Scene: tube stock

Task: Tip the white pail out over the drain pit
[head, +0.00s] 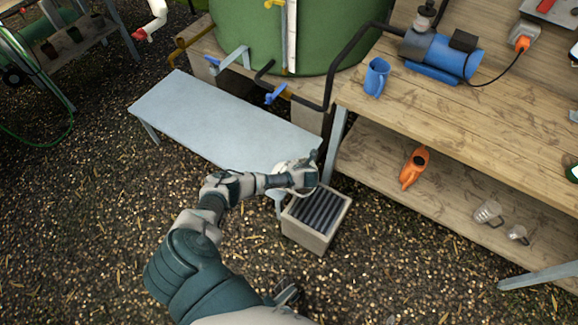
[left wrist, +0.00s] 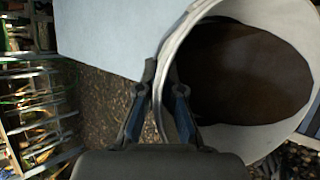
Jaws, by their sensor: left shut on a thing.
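The white pail (head: 283,166) shows only in part in the head view, mostly behind my left gripper (head: 308,173). In the left wrist view, the pail (left wrist: 240,138) has its wide mouth facing the camera, with dark brown inside. My left gripper (left wrist: 158,100) is shut on the pail's rim there. The drain pit (head: 310,239) is a pale square box with dark grate bars, just below and beside the gripper in the head view. I cannot tell how far the pail is tilted.
A grey-blue bench (head: 215,115) stands just behind and left of the pail. A wooden two-level workbench (head: 480,120) is at the right, with a blue jug (head: 377,77), a blue pump (head: 441,56) and an orange can (head: 414,168). A green tank stands behind.

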